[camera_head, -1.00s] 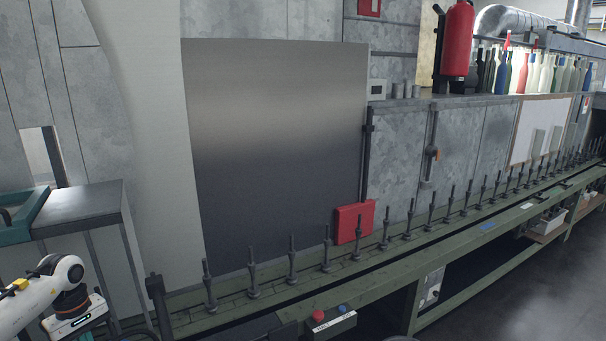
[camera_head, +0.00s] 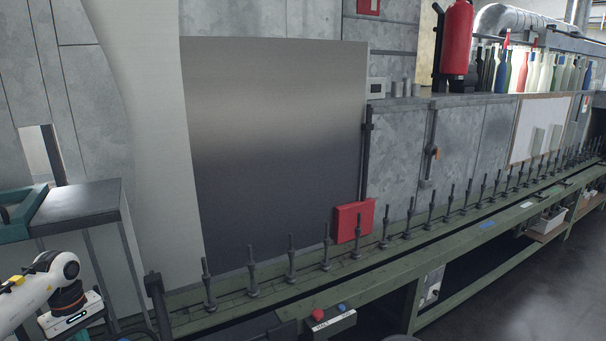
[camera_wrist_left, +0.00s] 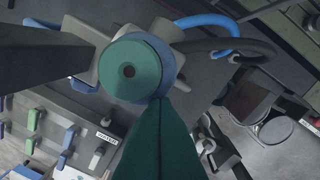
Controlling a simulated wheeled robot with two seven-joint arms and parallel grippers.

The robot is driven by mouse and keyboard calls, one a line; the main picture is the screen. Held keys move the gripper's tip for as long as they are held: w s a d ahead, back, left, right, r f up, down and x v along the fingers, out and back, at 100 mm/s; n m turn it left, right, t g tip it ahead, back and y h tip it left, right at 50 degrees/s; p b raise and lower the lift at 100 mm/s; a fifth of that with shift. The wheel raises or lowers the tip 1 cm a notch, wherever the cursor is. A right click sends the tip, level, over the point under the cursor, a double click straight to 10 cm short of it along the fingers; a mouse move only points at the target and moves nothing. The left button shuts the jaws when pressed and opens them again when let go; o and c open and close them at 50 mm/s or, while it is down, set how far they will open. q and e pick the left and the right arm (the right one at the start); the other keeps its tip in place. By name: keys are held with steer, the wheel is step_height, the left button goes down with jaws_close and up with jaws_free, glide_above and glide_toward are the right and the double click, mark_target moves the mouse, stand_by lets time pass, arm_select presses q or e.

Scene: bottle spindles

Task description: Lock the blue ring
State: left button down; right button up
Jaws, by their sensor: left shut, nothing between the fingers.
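In the head view only my left arm shows at lower left. My right gripper is out of view.
In the wrist view a bent blue hose (camera_wrist_left: 213,20) and a black hose (camera_wrist_left: 225,45) run right of the knob. Green and blue clips (camera_wrist_left: 35,119) sit at lower left. The head view shows a conveyor with upright spindles (camera_head: 252,277) and a side table (camera_head: 85,205).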

arm_select(q)
steer(key=shift+s+a, duration=0.15)
steer(key=shift+a, duration=0.2)
stand_by(0.4)
steer(key=shift+s, duration=0.15)
steer(key=shift+s+a, duration=0.2)
steer(key=shift+s, duration=0.15)
steer(key=shift+s+a+r, duration=0.1)
steer(key=shift+s+a, duration=0.1)
steer(key=shift+s, duration=0.05)
stand_by(0.3)
steer(key=shift+s+r, duration=0.1)
steer(key=shift+s+d, duration=0.1)
steer(key=shift+s, duration=0.15)
step_height(320, 180, up, 5)
steer(key=p, duration=0.3)
steer(key=shift+w+r, duration=0.1)
steer(key=shift+r, duration=0.05)
steer(key=shift+a+r+p, duration=0.25)
steer(key=shift+a+p, duration=0.05)
steer(key=shift+w, duration=0.15)
